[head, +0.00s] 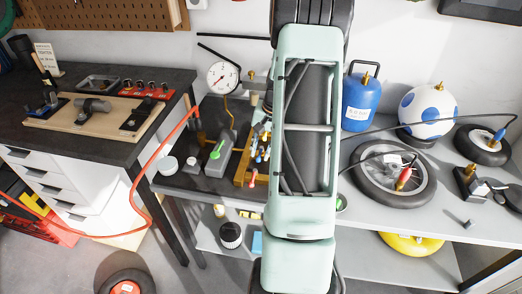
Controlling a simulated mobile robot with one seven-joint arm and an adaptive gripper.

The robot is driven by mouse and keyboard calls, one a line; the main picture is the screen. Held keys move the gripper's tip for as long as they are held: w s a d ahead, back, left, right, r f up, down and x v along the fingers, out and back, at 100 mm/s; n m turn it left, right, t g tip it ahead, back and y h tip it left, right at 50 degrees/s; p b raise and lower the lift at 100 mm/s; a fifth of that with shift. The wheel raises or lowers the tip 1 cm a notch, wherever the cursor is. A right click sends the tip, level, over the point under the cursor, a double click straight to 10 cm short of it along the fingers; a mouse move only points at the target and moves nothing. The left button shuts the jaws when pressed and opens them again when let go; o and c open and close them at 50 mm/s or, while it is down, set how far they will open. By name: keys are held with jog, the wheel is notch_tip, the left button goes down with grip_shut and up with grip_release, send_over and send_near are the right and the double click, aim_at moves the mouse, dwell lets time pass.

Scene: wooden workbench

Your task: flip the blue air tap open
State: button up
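A wooden block (240,174) on the dark bench, just left of my arm, carries several small brass fittings with coloured handles. A small blue handle (258,159) shows among them, close to the arm's edge. It is too small to tell how its lever is turned. My mint-green arm covers the right side of this group. Another blue-handled fitting (498,136) is on the small wheel at the far right, on a black hose.
A grey box with a green lever (217,150) stands left of the block, below a pressure gauge (223,77). A red hose (150,165) hangs off the left bench. A blue tank (361,101), a white-blue ball (428,107) and a spoked wheel (368,187) occupy the right bench.

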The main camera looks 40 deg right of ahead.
grip_shut()
jog(key=shift+s+a, duration=0.1)
jog(key=shift+a, duration=0.05)
